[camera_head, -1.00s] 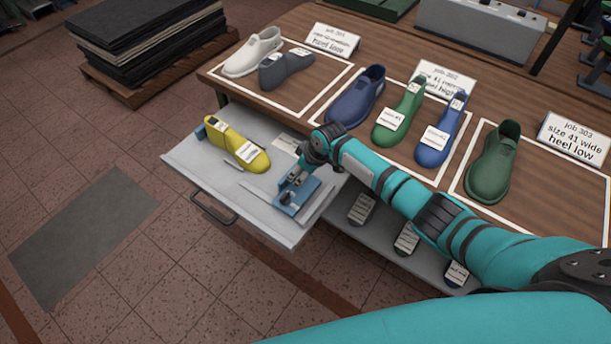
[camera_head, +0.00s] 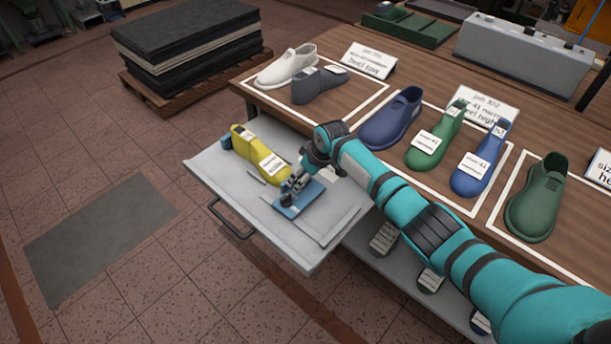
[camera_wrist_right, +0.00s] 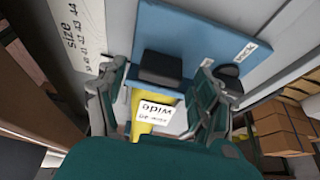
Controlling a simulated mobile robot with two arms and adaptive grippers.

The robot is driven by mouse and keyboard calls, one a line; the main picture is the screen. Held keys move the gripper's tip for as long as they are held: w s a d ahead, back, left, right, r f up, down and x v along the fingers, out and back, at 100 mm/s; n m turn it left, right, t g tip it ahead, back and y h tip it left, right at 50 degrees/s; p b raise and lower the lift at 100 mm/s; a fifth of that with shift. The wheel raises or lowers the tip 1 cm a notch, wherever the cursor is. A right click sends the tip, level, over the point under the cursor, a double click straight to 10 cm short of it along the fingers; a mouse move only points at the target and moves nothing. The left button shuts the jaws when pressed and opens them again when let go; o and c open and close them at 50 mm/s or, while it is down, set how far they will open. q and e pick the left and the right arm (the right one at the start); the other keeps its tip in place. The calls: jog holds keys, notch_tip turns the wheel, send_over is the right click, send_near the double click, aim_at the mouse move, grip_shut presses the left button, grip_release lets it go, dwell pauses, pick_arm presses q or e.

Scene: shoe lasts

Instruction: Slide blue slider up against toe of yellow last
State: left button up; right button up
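The yellow last (camera_head: 258,150) lies in the pulled-out drawer, its toe towards the blue slider (camera_head: 312,190). The slider is a flat blue plate with a black block (camera_wrist_right: 160,68). In the head view my right gripper (camera_head: 294,187) is low over the slider and hides part of it. In the right wrist view the fingers stand apart on either side of the block, with gaps visible. The yellow last (camera_wrist_right: 140,112) shows below the block there, with a white label. Contact between slider and toe cannot be made out. My left gripper is out of view.
A size scale (camera_wrist_right: 75,30) runs beside the slider. Several lasts, including a dark blue one (camera_head: 391,120), stand on the wooden bench behind. My right arm crosses the drawer's right side.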

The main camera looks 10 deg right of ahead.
jog(key=v, duration=1.2)
jog(key=shift+s+f, duration=0.1)
